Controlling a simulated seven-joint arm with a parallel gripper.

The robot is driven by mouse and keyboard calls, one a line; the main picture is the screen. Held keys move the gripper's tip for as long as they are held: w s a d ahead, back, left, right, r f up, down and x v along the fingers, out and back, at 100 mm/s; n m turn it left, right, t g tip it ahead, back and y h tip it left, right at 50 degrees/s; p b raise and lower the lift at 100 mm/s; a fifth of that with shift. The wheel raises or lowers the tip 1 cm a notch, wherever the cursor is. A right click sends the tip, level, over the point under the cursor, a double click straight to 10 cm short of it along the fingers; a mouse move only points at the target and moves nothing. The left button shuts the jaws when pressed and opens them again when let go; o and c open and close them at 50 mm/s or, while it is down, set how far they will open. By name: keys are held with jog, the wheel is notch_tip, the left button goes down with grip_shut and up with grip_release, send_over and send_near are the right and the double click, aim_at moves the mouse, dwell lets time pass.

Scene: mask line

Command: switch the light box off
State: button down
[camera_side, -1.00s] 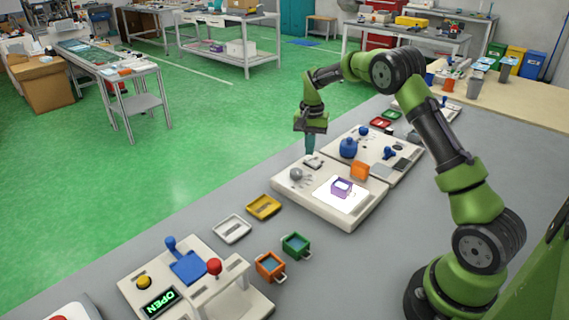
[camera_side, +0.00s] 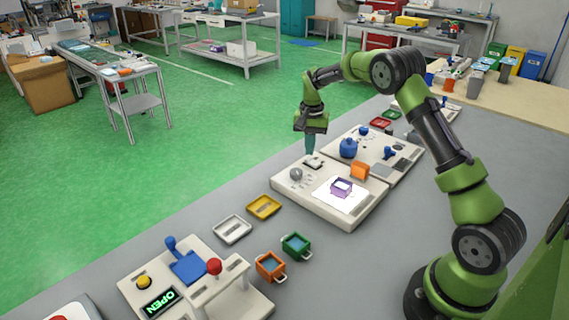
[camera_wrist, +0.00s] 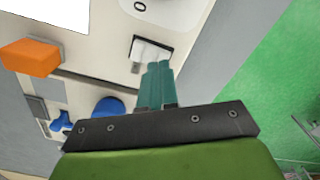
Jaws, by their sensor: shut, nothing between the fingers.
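The light box (camera_side: 352,215) is a pale, low box on the grey table, and its panel (camera_side: 326,198) glows bright white. A purple open frame-like container (camera_side: 342,187) sits on the panel. A small switch with a white rocker in a dark frame (camera_wrist: 150,52) is on the box's top; it also shows in the side view (camera_side: 314,162). My gripper (camera_side: 310,150) is shut and empty, pointing down at the switch. In the wrist view its teal fingertips (camera_wrist: 157,68) are right by the rocker's near edge; I cannot tell whether they touch.
A grey knob (camera_side: 296,174) is beside the switch. An orange block (camera_side: 360,170) stands at the box's far edge. Behind is a panel with a blue round part (camera_side: 348,148) and a blue lever (camera_side: 388,153). Trays and small bins lie in front, left of the box.

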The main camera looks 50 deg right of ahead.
aim_at(312, 163)
jog(key=shift+f, duration=1)
dwell(0.3)
jog(key=shift+r, duration=3.55)
jog(key=shift+s+a+f+n, duration=0.4)
jog(key=shift+s+f, duration=0.25)
jog(key=shift+s, duration=0.1)
jog(key=s+a+r+n+t, duration=0.2)
jog(key=s+a+r, duration=0.2)
jog(key=s+a, duration=0.3)
jog(key=s+a+r+n+t+y, duration=0.1)
jog(key=s+a+r+n+t, duration=0.1)
jog(key=s+a+r, duration=0.3)
jog(key=s+a+r+n+t+y, duration=0.1)
jog(key=s+a+r+n+t, duration=0.2)
jog(key=s+a, duration=0.6)
jog(key=s+r, duration=0.1)
jog(key=s, duration=0.2)
jog(key=shift+s+r, duration=0.4)
